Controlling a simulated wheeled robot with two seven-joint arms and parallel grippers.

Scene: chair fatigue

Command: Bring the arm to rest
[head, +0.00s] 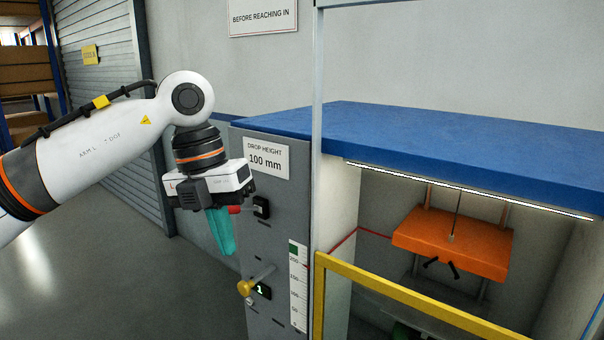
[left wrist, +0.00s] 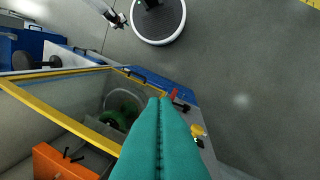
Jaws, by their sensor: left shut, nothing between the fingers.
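My left arm comes in from the left in the head view. Its left gripper (head: 223,232) points down in front of the grey control panel (head: 283,226) of the test machine. Its teal fingers are shut together with nothing between them. They also fill the lower middle of the left wrist view (left wrist: 158,110). A red-handled lever (head: 245,209) is just right of the fingers in the head view, and I cannot tell whether they touch.
The machine has a blue top (head: 450,145), a yellow guard rail (head: 400,292) and an orange block (head: 453,243) inside its bay. A grey shutter (head: 105,100) and shelving stand at the left. The floor (head: 110,280) left of the machine is clear.

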